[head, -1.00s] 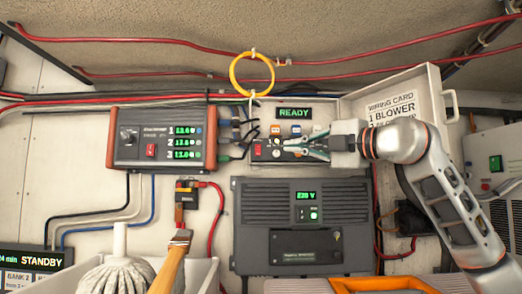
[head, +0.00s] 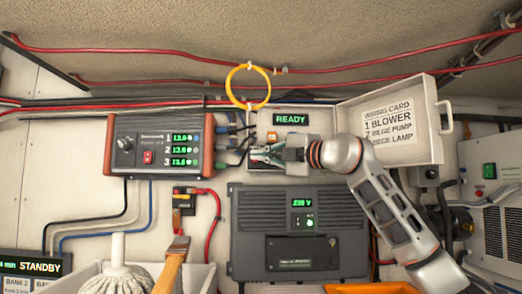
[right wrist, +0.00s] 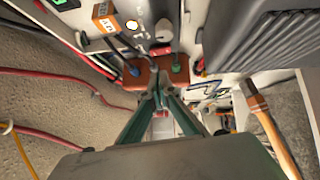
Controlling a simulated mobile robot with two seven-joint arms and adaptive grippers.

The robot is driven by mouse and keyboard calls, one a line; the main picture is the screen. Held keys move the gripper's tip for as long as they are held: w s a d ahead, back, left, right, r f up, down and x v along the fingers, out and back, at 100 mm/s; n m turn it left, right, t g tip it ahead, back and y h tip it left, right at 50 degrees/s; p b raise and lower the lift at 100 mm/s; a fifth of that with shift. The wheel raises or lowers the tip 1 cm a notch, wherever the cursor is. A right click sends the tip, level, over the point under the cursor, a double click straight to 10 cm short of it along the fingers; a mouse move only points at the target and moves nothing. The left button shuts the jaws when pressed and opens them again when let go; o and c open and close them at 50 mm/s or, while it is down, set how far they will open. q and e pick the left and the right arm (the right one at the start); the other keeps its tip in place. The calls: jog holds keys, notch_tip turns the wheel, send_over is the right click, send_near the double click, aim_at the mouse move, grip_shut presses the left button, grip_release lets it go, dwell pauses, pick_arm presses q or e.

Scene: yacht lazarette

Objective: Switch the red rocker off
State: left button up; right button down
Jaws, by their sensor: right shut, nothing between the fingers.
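The red rocker (head: 147,157) sits on the front of the grey power unit with orange-brown ends (head: 124,162), below and right of its dark knob. The unit's display shows three green readings. My right gripper (head: 254,154) is shut and empty. It is in front of the open white box, right of the unit and apart from the rocker. In the right wrist view its green fingers (right wrist: 157,92) meet in front of the unit's end panel (right wrist: 142,76) with its plugs. My left gripper is out of view.
The white box's "READY" display (head: 291,119) is lit; its lid with the wiring card (head: 390,118) stands open to the right. A grey inverter (head: 250,235) is below. An orange ring (head: 233,88) hangs above. A mop head (head: 118,278) and wooden handle (head: 172,266) stand low in front.

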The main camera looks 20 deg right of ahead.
jog(key=w, duration=0.1)
jog(key=w+d+p, duration=0.1)
jog(key=w, duration=0.1)
jog(key=shift+d+r, duration=0.1)
jog(key=shift+r, duration=0.05)
jog(key=shift+w+d+r, duration=0.1)
jog(key=shift+r, duration=0.1)
dwell(0.4)
jog(key=shift+f, duration=0.1)
